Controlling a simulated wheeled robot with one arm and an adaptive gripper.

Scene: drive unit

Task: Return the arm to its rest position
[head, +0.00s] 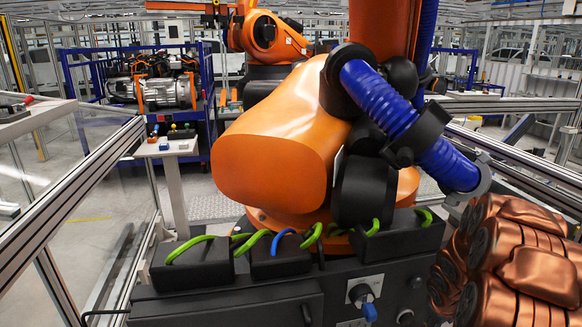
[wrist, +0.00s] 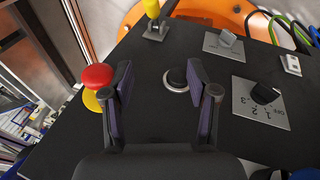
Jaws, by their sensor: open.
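My gripper (wrist: 160,80) is open and empty in the wrist view. Its two dark fingers stand apart over a black control panel (wrist: 150,125). A round black button with a silver ring (wrist: 176,80) shows between the fingers, near the right one. I cannot tell how far the fingertips are from the panel, or whether they touch it. My gripper does not show in the head view.
A red mushroom button (wrist: 97,77) is left of the fingers. A selector switch (wrist: 264,93) is on the right, a yellow-topped lever (wrist: 152,9) at the top. In the head view, a large orange robot (head: 270,160) stands behind the cabinet (head: 225,306); railings (head: 85,195) run left.

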